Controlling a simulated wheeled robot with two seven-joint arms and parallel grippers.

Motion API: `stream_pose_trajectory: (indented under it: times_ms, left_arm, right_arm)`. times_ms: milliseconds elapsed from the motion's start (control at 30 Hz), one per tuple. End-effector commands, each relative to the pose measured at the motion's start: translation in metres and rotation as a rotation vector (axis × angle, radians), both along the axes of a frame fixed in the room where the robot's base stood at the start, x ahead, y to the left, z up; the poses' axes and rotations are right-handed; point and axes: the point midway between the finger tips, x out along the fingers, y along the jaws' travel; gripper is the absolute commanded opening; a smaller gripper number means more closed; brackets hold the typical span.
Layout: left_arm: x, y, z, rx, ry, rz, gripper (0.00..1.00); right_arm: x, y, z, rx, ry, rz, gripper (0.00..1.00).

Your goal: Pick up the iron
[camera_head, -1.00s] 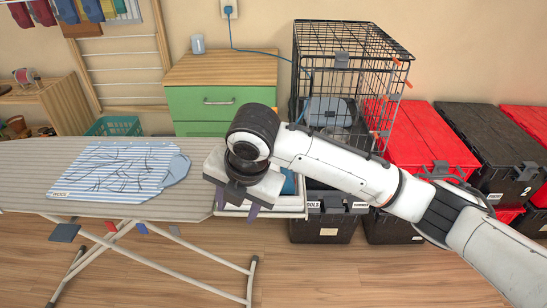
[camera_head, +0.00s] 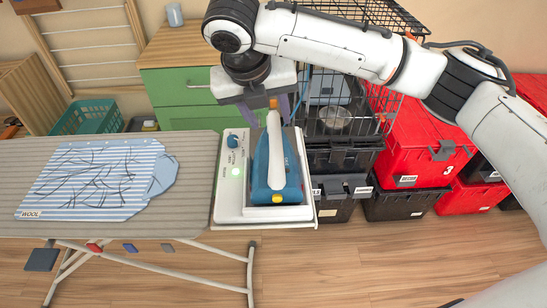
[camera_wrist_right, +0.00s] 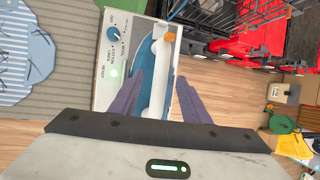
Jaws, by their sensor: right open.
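The blue iron (camera_head: 272,170) with a white handle rests on the white control base (camera_head: 232,190) at the right end of the ironing board. The base has a blue knob and a lit green light. My right gripper (camera_head: 270,103) is open above the far end of the iron. In the right wrist view the iron's white handle (camera_wrist_right: 158,75) shows beyond and between the open purple fingers (camera_wrist_right: 157,100); I cannot tell that they touch it. A striped blue shirt (camera_head: 92,180) lies wrinkled on the ironing board (camera_head: 190,190). My left gripper is out of view.
A green drawer cabinet (camera_head: 180,95) stands behind the board. A wire cage (camera_head: 345,110) on black totes (camera_head: 338,190) and red totes (camera_head: 420,145) stand behind and to the right. Wooden floor is clear in front.

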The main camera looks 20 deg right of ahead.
Motion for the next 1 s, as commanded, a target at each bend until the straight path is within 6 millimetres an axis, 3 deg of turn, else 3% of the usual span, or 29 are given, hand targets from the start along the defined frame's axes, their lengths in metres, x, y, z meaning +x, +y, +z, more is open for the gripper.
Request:
stream_pose_trajectory:
  times_ms: [500, 767, 1000]
  left_arm:
    - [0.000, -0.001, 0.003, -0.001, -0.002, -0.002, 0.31]
    - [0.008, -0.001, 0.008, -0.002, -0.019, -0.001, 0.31]
    - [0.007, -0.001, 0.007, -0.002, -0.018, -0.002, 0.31]
  right_arm:
    - [0.014, -0.018, -0.053, 0.000, 0.000, -0.001, 0.42]
    - [0.015, -0.019, -0.057, 0.001, -0.001, 0.001, 0.42]
    - [0.015, -0.019, -0.056, 0.001, -0.001, 0.000, 0.05]
